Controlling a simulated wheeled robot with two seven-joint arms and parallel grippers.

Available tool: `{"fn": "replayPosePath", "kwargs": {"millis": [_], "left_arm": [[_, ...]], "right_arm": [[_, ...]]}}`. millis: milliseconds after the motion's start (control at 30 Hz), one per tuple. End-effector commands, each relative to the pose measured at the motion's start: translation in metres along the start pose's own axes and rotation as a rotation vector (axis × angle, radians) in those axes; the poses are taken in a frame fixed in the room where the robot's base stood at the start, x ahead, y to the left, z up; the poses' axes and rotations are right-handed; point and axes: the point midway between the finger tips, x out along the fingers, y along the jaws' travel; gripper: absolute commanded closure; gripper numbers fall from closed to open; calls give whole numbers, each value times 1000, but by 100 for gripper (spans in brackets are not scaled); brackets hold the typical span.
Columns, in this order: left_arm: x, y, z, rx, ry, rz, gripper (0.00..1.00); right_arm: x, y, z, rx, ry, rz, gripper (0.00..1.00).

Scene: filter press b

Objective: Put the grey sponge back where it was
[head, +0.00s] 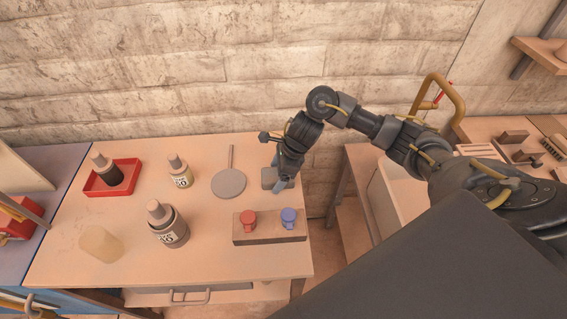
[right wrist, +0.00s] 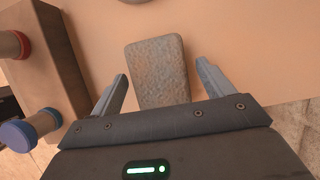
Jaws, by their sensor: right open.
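The grey sponge (head: 270,178) lies flat on the right part of the table, near its right edge. It also shows in the right wrist view (right wrist: 158,70) as a rough grey block. My right gripper (head: 283,185) is at the sponge, pointing down. In the right wrist view its open fingers (right wrist: 165,90) stand one on each side of the sponge's near end, with a gap on both sides. The near end of the sponge is partly hidden by the gripper body. My left gripper is not in view.
A wooden block (head: 270,230) with a red knob and a blue knob stands close by, in front of the sponge. A round grey disc with a handle (head: 229,183) lies to its left. Bottles (head: 168,226) and a red tray (head: 112,189) are farther left. The table's right edge is near.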

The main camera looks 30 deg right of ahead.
Motion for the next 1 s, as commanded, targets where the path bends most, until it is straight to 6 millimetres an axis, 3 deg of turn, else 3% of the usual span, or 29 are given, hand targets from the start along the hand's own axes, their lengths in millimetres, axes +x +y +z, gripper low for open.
{"fn": "replayPosePath", "kwargs": {"millis": [300, 500, 700, 1000], "left_arm": [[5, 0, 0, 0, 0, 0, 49], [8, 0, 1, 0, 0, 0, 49], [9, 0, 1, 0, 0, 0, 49], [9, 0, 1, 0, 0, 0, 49]], "right_arm": [[-65, -2, -1, -5, 1, -6, 20], [-98, -1, 0, -3, 1, -3, 20], [-112, 0, 0, -1, 1, 1, 20], [-113, 0, 0, 0, 1, 2, 20]]}}
